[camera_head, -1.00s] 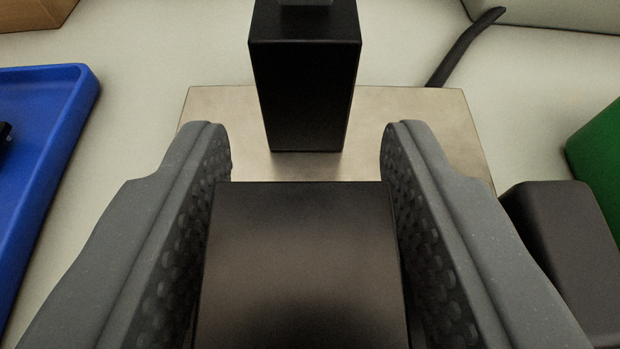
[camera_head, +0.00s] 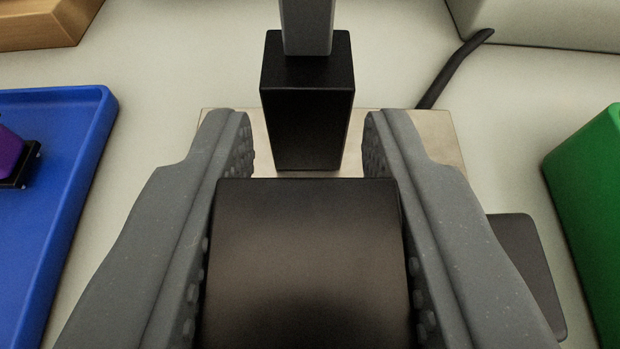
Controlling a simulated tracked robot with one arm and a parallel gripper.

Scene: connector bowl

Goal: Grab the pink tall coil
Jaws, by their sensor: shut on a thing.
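My gripper (camera_head: 308,150) has its two grey fingers on either side of a black block (camera_head: 308,265). The block fills the lower middle of the view, and its sides lie right against the dotted finger pads. I see only its smooth dark face; what lies under or behind it is hidden. No pink surface shows in this view, so I cannot tell from colour whether this block is part of the pink tall coil.
Beyond the fingertips a tall black block (camera_head: 308,120) with a grey post (camera_head: 307,25) stands at a metal plate (camera_head: 435,135). A blue tray (camera_head: 60,230) with a purple piece (camera_head: 8,155) is left. A green block (camera_head: 595,190) and dark block (camera_head: 525,260) are right.

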